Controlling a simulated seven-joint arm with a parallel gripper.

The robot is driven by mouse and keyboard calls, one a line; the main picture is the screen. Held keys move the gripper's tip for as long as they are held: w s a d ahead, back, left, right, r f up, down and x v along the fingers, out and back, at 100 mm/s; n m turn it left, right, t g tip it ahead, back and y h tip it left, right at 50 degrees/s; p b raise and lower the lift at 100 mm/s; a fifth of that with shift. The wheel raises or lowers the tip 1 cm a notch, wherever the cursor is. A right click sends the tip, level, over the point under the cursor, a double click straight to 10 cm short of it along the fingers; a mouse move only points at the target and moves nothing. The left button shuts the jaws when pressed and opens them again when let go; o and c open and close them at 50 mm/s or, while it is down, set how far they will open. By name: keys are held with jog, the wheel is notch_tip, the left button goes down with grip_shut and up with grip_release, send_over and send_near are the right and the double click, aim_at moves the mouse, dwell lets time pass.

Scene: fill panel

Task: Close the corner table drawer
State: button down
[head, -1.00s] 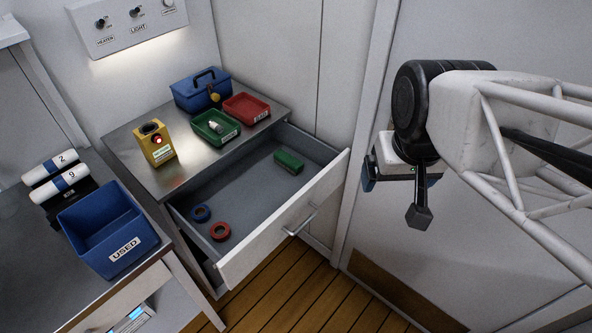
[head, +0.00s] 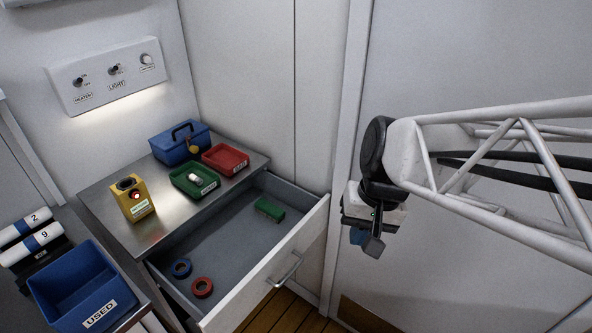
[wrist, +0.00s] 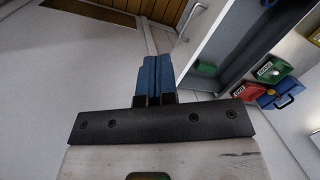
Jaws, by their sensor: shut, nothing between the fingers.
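The corner table drawer (head: 216,243) is pulled well out from under the steel-topped corner table (head: 118,210). Its white front has a metal bar handle (head: 287,270). Inside lie a blue ring (head: 181,268), a red ring (head: 202,287) and a green block (head: 269,209). My gripper (head: 366,240) is to the right of the drawer front, apart from it, pointing down. In the wrist view my gripper's blue fingers (wrist: 153,78) are together and empty, and the drawer's handle (wrist: 190,20) and white front (wrist: 204,42) show at upper right.
On the table top stand a yellow box (head: 133,198), a green tray (head: 194,180), a red tray (head: 226,159) and a blue case (head: 180,143). A blue USED bin (head: 84,290) is at lower left. A white wall panel (head: 450,60) is behind my arm.

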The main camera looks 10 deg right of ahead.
aim_at(258, 200)
jog(key=w+f+m+y, duration=1.2)
jog(key=f, duration=0.5)
jog(key=w+d+f+m+t, duration=0.2)
jog(key=d+f+m+t, duration=0.3)
jog(key=f, duration=0.3)
jog(key=w+d+f+m+t+h, duration=0.1)
jog(key=w+d+f+m+t, duration=0.2)
jog(key=d+f+m+t, duration=0.2)
notch_tip(258, 200, down, 3)
jog(key=m+t, duration=0.2)
jog(key=shift+w+m+t, duration=0.25)
jog(key=shift+m+t, duration=0.05)
jog(key=shift+w+r, duration=0.1)
jog(key=shift+f+x, duration=0.1)
jog(key=shift+x, duration=3.35)
jog(key=shift+f+x, duration=0.15)
jog(key=shift+x, duration=3.35)
jog(key=x, duration=1.8)
jog(key=f+x, duration=0.1)
jog(key=x, duration=0.7)
jog(key=shift+w+a, duration=0.15)
jog(key=shift+w, duration=0.3)
jog(key=shift+w+a+r, duration=0.2)
jog(key=shift+w+a, duration=0.15)
jog(key=shift+w, duration=0.05)
